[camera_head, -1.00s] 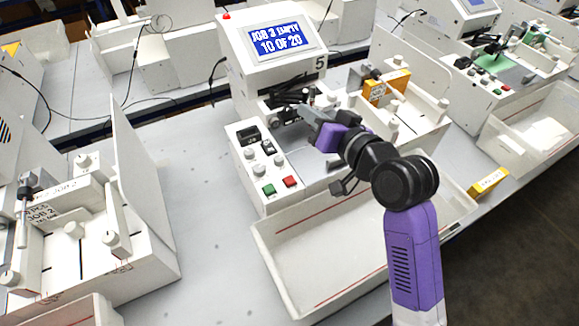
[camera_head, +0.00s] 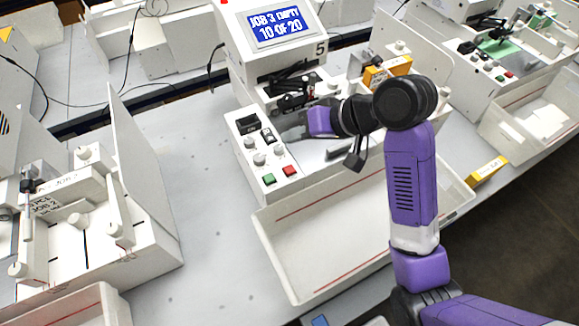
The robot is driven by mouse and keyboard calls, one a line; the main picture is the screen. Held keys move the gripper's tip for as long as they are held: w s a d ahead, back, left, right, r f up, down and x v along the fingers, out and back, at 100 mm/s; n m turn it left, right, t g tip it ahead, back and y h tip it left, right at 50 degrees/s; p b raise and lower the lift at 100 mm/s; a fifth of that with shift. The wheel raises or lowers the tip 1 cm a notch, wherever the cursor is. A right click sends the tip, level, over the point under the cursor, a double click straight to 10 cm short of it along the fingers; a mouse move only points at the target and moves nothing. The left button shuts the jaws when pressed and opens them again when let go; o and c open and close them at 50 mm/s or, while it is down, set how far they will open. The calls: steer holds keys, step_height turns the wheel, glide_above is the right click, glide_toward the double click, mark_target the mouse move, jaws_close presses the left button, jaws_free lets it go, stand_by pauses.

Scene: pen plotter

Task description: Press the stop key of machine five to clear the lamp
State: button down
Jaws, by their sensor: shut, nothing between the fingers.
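Machine five (camera_head: 262,75) is a white plotter marked 5. Its blue screen (camera_head: 276,27) reads "JOB 3 EMPTY 10 OF 20". The red key is likely the stop key; I cannot read a label. My gripper (camera_head: 282,131) is shut and empty, above or beside the panel's right rear part, apart from the red key in the picture.
A white tray (camera_head: 283,274) stands in front of machine five. A yellow box (camera_head: 388,68) sits on the machine's right part, and another yellow box (camera_head: 487,170) lies right of the tray. Another machine (camera_head: 90,215) with an upright panel stands left. Grey tabletop between them is clear.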

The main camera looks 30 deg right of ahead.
steer(key=shift+f, duration=0.1)
steer(key=b, duration=0.7)
glide_above(293, 170)
step_height(293, 170, down, 6)
steer(key=shift+f, duration=0.15)
steer(key=shift+f+b, duration=0.7)
steer(key=shift+f, duration=0.45)
steer(key=shift+f, duration=0.15)
stand_by(0.7)
steer(key=shift+f, duration=0.25)
steer(key=shift+f, duration=0.45)
stand_by(0.8)
steer(key=shift+r, duration=0.15)
steer(key=shift+r+p, duration=0.7)
steer(key=shift+p, duration=0.35)
